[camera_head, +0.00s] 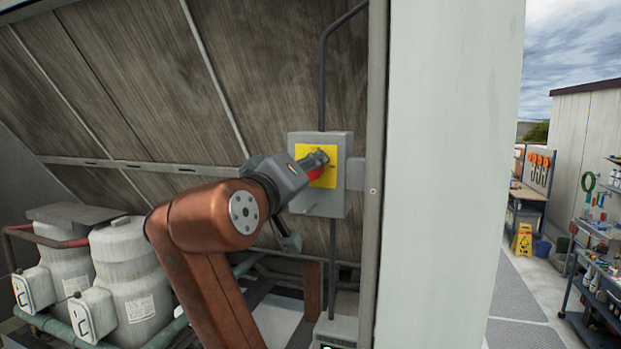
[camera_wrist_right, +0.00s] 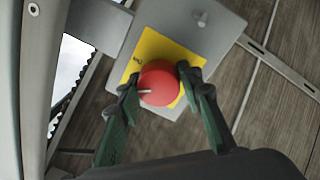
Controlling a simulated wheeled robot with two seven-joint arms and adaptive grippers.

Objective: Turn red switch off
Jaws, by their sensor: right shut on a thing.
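The red switch (camera_wrist_right: 160,84) is a round red knob on a yellow plate (camera_wrist_right: 150,50), fixed to a grey box. In the head view the red switch (camera_head: 316,173) is partly hidden behind my right gripper, and the yellow plate (camera_head: 329,155) shows around it. My right gripper (camera_head: 312,163) reaches the switch from the left. In the wrist view its two green fingers (camera_wrist_right: 158,88) are on either side of the knob and shut on it. A small pale mark on the knob points left. My left gripper is not in view.
The grey switch box (camera_head: 338,205) hangs on a conduit beside a wide pale post (camera_head: 440,180). Two whitish tanks (camera_head: 130,265) with pipes stand at the lower left. A paved walkway with shelves (camera_head: 600,270) and a yellow floor sign (camera_head: 522,240) lies at the right.

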